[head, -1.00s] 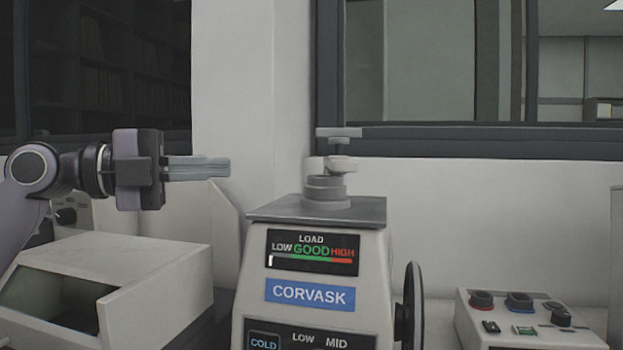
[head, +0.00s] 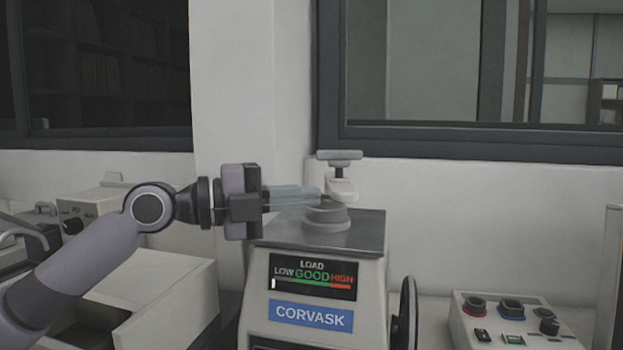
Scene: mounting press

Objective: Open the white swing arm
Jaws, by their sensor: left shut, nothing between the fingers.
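The white swing arm (head: 345,190) sits on top of the press, above a grey round collar (head: 326,218). A grey T-shaped handle (head: 339,156) stands up from it. My left gripper (head: 316,196) comes in from the left, level with the swing arm and above the press's grey top plate. Its fingers are shut and empty, pointing right. The fingertips are at the swing arm's left side and hide part of it; I cannot tell whether they touch. My right gripper is not in view.
The CORVASK press (head: 325,300) has a load display in front and a black handwheel (head: 408,315) on its right. A control box (head: 515,320) with knobs stands at the right. A pale open-fronted box (head: 165,290) is at the left, below my left arm. A wall and windows are behind.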

